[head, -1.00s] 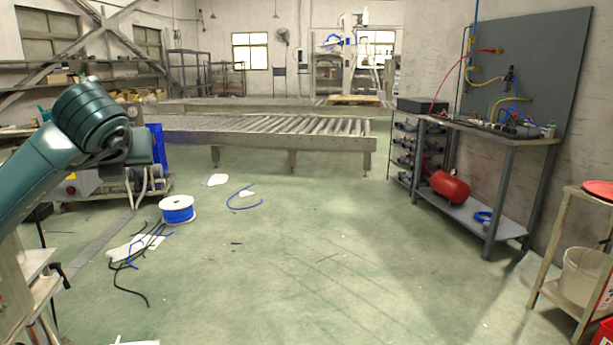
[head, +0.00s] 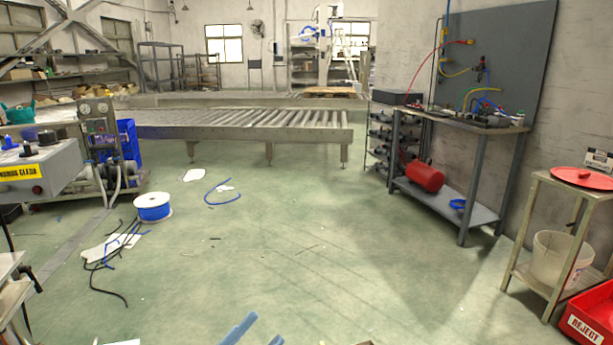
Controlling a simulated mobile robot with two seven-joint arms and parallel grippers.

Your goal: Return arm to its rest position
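My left gripper (head: 258,333) shows only at the bottom edge of the head view, left of centre. Two light blue finger parts stand apart, with green floor between them and nothing seen held there. The rest of my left arm is below the picture. My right arm and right gripper are not in view.
A cable spool (head: 153,207) and loose black cables (head: 97,270) lie on the floor at left. A grey control box (head: 45,172) stands at the left edge. A roller conveyor (head: 250,130) crosses the back. At right are a workbench (head: 450,122) and red reject bin (head: 590,318).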

